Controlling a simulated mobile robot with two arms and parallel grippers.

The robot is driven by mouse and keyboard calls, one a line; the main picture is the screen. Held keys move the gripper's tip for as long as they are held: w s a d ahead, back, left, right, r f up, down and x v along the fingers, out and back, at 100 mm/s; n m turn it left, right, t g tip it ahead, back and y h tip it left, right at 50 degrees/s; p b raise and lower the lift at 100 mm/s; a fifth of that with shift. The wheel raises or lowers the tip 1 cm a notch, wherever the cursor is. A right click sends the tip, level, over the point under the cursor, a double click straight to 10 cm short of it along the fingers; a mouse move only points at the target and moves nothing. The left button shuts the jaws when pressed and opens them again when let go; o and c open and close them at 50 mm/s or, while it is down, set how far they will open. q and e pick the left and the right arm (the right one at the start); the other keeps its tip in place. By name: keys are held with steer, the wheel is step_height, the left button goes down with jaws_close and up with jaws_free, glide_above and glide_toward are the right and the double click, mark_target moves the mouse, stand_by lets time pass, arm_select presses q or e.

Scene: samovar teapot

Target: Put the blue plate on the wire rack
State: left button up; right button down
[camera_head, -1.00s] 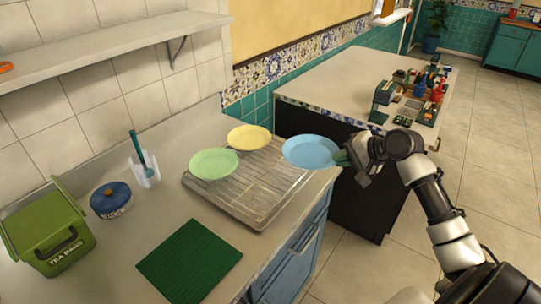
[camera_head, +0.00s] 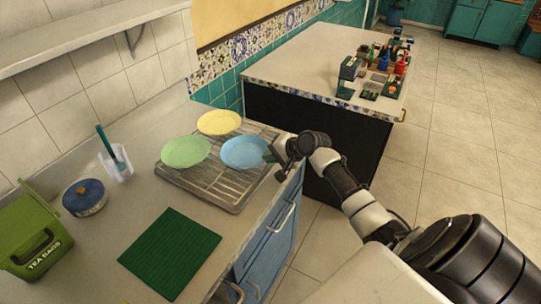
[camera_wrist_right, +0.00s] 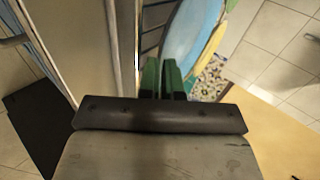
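The blue plate (camera_head: 244,152) is over the right part of the wire rack (camera_head: 222,188), beside the green plate. I cannot tell whether it touches the rack. My right gripper (camera_head: 270,154) is at the plate's right edge, and its green fingers (camera_wrist_right: 163,78) look closed on the rim. In the right wrist view the blue plate (camera_wrist_right: 190,35) extends up from the fingertips. The rack lies on the counter and its front part is bare. My left gripper is not in view.
A green plate (camera_head: 186,151) and a yellow plate (camera_head: 219,122) are on the rack. A dark green mat (camera_head: 170,252), a blue lidded pot (camera_head: 84,198), a clear holder (camera_head: 118,169) and a green tea-bag bin (camera_head: 30,238) occupy the counter. A second counter (camera_head: 310,62) stands behind.

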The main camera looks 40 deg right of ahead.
steer(key=c, duration=1.6)
jaws_free()
steer(key=shift+f, duration=0.1)
steer(key=v, duration=1.2)
steer(key=s+f+n+g+h, duration=0.1)
steer(key=s+f, duration=0.1)
steer(key=f, duration=1)
steer(key=s+f+g+h, duration=0.2)
steer(key=s+f, duration=0.1)
steer(key=f, duration=0.9)
steer(key=s+a+f+n+g, duration=0.1)
steer(key=s+a+f, duration=0.1)
steer(key=s+f, duration=0.35)
steer(key=s+a+f+n+g, duration=0.1)
steer(key=s+a+f+n, duration=0.15)
steer(key=f, duration=0.55)
steer(key=s+a+f+n+g, duration=0.1)
steer(key=s+a+f+n, duration=0.2)
steer(key=s, duration=0.6)
steer(key=s+a+f+n+g, duration=0.1)
steer(key=s+a+f+n, duration=0.3)
steer(key=s+a+f, duration=0.3)
steer(key=s+a+f+n+g, duration=0.1)
steer(key=s+a+f+n, duration=0.3)
steer(key=s+a, duration=0.3)
steer(key=s+f, duration=0.1)
steer(key=s, duration=0.4)
steer(key=shift+f+g+h+b, duration=0.25)
steer(key=shift+g+h+b, duration=0.05)
steer(key=shift+h, duration=0.1)
